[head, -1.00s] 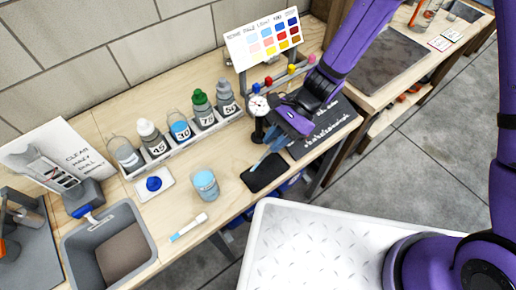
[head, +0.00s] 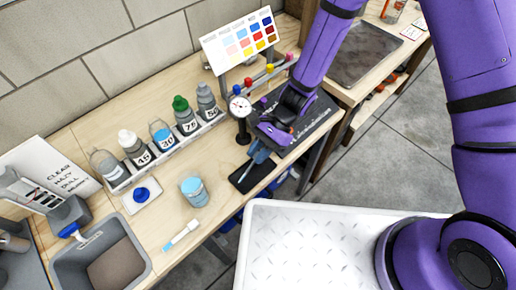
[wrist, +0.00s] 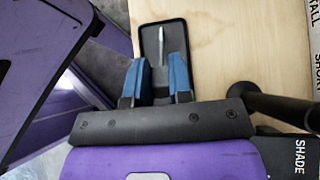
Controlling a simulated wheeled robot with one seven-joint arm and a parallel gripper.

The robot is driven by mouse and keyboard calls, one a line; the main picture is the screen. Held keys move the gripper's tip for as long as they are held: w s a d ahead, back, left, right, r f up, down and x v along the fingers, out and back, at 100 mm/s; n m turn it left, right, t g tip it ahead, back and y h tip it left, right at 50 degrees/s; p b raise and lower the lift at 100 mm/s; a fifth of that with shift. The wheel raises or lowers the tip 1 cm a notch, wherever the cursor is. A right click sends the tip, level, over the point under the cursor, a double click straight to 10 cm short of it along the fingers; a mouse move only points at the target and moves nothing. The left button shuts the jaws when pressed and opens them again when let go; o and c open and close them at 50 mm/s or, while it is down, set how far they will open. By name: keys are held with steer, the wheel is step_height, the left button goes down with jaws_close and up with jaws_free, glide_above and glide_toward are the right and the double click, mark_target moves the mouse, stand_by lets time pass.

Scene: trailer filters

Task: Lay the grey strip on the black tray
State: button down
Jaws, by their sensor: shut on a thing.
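The black tray (head: 240,184) lies near the front edge of the wooden bench, and it also shows in the wrist view (wrist: 150,35). My gripper (head: 259,154) points down at the tray's far end. In the wrist view its two blue fingers (wrist: 160,75) stand over the tray. The thin pale grey strip (wrist: 161,40) reaches out from between the fingers along the tray's length. It lies over the tray in that view; I cannot tell whether it touches the tray floor. The end in the fingers is hidden.
A dial gauge (head: 241,108) on a black stand is close beside my gripper. Numbered bottles (head: 186,120) stand in a rack behind. A blue cup (head: 194,190) and a white-and-blue stick (head: 181,235) lie left of the tray. A grey bin (head: 140,228) is at lower left.

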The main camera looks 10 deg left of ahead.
steer(key=shift+c, duration=2.4)
jaws_free()
steer(key=shift+r, duration=3.95)
